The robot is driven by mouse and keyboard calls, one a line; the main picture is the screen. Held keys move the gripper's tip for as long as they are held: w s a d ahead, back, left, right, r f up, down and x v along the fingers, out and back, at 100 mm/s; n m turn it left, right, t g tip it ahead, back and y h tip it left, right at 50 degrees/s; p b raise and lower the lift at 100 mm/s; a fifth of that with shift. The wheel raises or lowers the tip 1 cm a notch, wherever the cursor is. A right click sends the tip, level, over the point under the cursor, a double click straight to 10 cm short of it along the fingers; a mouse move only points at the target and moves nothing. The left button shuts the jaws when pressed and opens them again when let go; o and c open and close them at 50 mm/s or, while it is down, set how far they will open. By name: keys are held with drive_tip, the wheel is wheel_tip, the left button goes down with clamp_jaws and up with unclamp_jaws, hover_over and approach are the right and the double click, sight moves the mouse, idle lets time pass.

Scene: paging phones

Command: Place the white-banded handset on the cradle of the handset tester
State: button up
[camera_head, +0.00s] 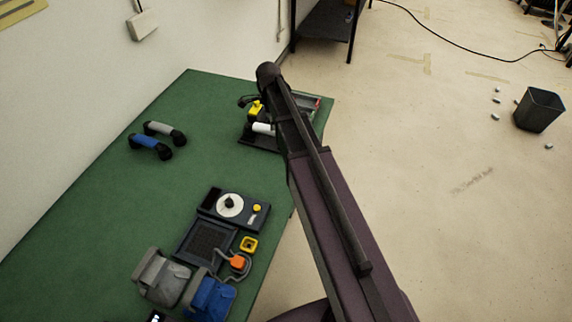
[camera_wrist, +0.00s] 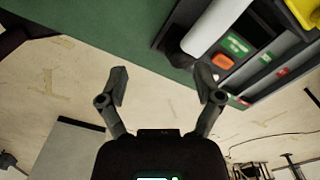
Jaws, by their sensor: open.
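The white-banded handset (camera_head: 263,128) is at the far end of the green table, over the dark handset tester (camera_head: 258,143); my arm partly hides both. In the wrist view, its white grip (camera_wrist: 217,30) runs slantwise at the top, with a dark end at its lower left. The tester (camera_wrist: 262,50) shows beside it with an orange button and green labels. I cannot tell whether the handset is seated on the cradle. My gripper (camera_wrist: 162,88) is open and empty, its fingers apart over the floor and table edge, below the handset in the picture. Its fingers are hidden in the head view.
A grey-banded handset (camera_head: 164,130) and a blue-banded handset (camera_head: 150,143) lie on the green table (camera_head: 95,190). A yellow item (camera_head: 255,108) is by the tester. A dial unit (camera_head: 233,207) and grey and blue holders (camera_head: 162,278) crowd the near end. The table's middle is clear.

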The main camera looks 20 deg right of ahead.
drive_tip(key=s+n, duration=1.8)
drive_tip(key=s, duration=0.3)
drive_tip(key=shift+s+a+n, duration=0.2)
drive_tip(key=shift+a+n, duration=0.05)
drive_tip(key=shift+n, duration=0.05)
